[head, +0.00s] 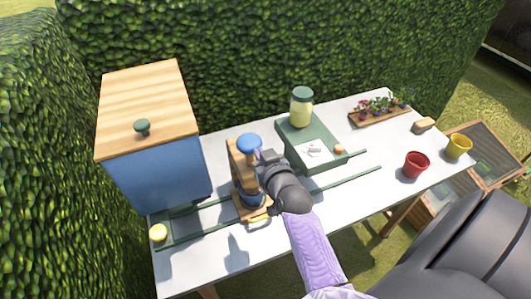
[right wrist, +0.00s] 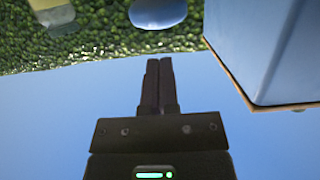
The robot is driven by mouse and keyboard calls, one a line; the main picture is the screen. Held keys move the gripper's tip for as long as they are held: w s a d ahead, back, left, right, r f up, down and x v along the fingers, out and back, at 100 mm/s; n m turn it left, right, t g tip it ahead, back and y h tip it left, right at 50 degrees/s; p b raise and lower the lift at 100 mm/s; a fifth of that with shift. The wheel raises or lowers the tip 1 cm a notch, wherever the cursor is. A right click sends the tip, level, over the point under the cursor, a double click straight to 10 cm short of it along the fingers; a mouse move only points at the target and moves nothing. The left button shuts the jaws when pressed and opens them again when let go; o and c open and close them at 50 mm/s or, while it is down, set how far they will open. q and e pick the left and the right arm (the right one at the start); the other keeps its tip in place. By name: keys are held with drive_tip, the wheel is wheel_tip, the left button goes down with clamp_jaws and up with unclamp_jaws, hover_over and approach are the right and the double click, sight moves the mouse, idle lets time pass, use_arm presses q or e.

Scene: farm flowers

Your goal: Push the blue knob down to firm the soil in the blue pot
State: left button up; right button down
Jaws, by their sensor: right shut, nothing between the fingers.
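The blue knob (head: 249,144) tops a wooden press (head: 238,165) on the white table. It also shows at the top of the right wrist view (right wrist: 158,12), beyond the fingertips and apart from them in that picture. A blue pot (head: 252,200) stands at the foot of the press, partly hidden by my right arm, so the soil inside cannot be seen. My right gripper (head: 262,157) is just right of and below the knob in the head view. Its fingers (right wrist: 160,62) are shut with nothing between them. Whether it touches the press cannot be told. My left gripper is out of view.
A blue box with a wooden lid (head: 150,95) stands left of the press. Green rails (head: 330,186) run along the table (head: 290,235). A green tray (head: 322,167) with a jar (head: 301,105) is behind. Red (head: 416,165) and yellow (head: 458,146) pots stand right.

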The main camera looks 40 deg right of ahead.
drive_tip(key=v, duration=0.3)
idle(0.8)
drive_tip(key=s+a+f+g+y+b, duration=0.1)
drive_tip(key=s+a+f+g+b, duration=0.1)
drive_tip(key=f, duration=0.8)
drive_tip(key=s+a+f+n+g+y+b, duration=0.1)
drive_tip(key=s+a+f+g+b, duration=0.1)
drive_tip(key=f, duration=0.8)
drive_tip(key=s+a+f+n+g+y+b, duration=0.1)
drive_tip(key=s+a+f+g+b, duration=0.1)
drive_tip(key=f, duration=0.8)
drive_tip(key=shift+s+a+f+b, duration=0.2)
drive_tip(key=shift+s+a+b, duration=0.2)
drive_tip(key=shift+s+b, duration=0.45)
drive_tip(key=shift+s+a+f+b, duration=0.2)
drive_tip(key=shift+s+a+b, duration=0.25)
drive_tip(key=shift+b, duration=0.55)
drive_tip(key=s+f+n+g+b, duration=0.1)
drive_tip(key=s+f+g+b, duration=0.3)
drive_tip(key=s+f, duration=0.6)
drive_tip(key=s+f+n+g+b, duration=0.2)
drive_tip(key=s+f+g+b, duration=0.2)
drive_tip(key=s+f, duration=0.6)
drive_tip(key=s, duration=0.6)
drive_tip(key=shift+f, duration=0.3)
drive_tip(key=shift+s+d, duration=0.1)
drive_tip(key=shift+d, duration=0.05)
